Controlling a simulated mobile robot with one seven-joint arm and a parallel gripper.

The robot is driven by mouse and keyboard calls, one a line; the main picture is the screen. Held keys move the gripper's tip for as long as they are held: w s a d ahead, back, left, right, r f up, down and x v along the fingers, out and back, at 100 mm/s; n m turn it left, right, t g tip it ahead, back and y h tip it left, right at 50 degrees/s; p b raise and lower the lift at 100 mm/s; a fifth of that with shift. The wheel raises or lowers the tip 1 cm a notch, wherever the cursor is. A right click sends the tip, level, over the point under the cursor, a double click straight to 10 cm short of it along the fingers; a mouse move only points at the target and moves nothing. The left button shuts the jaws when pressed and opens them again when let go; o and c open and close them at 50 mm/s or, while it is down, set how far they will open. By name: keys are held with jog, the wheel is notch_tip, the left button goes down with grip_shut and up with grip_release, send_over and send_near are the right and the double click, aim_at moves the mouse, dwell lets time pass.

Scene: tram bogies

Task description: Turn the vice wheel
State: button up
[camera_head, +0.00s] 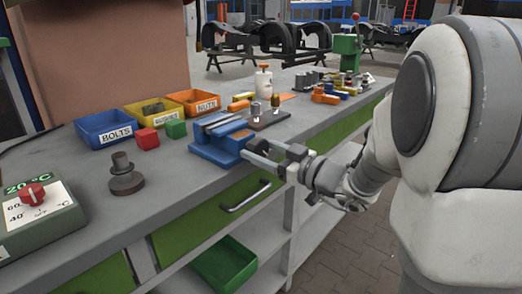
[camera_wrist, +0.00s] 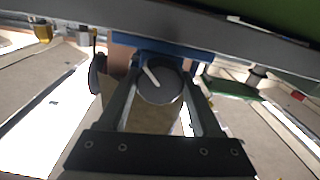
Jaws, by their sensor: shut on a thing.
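The blue vice (camera_head: 219,139) stands at the front edge of the grey workbench. My gripper (camera_head: 262,154) reaches it from the right, at the vice's front end. In the wrist view a round dark grey wheel (camera_wrist: 160,88) with a pale line on its face sits in front of the vice's blue body (camera_wrist: 168,49). My gripper's two fingers (camera_wrist: 160,92) lie on either side of the wheel and are shut on it. The pale line slants from upper left toward the wheel's middle. In the head view the wheel is hidden or too small to tell.
Blue, yellow and orange bins (camera_head: 109,128) stand behind left of the vice, with red and green cubes (camera_head: 147,138) before them. A dark stepped part (camera_head: 125,176) and a green box with a red knob (camera_head: 32,195) are at left. A drawer handle (camera_head: 246,197) juts out below.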

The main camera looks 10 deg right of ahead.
dwell(0.4)
jog(key=o, duration=1.4)
jog(key=p+v, duration=0.1)
jog(key=v, duration=1.6)
jog(key=shift+s, duration=0.2)
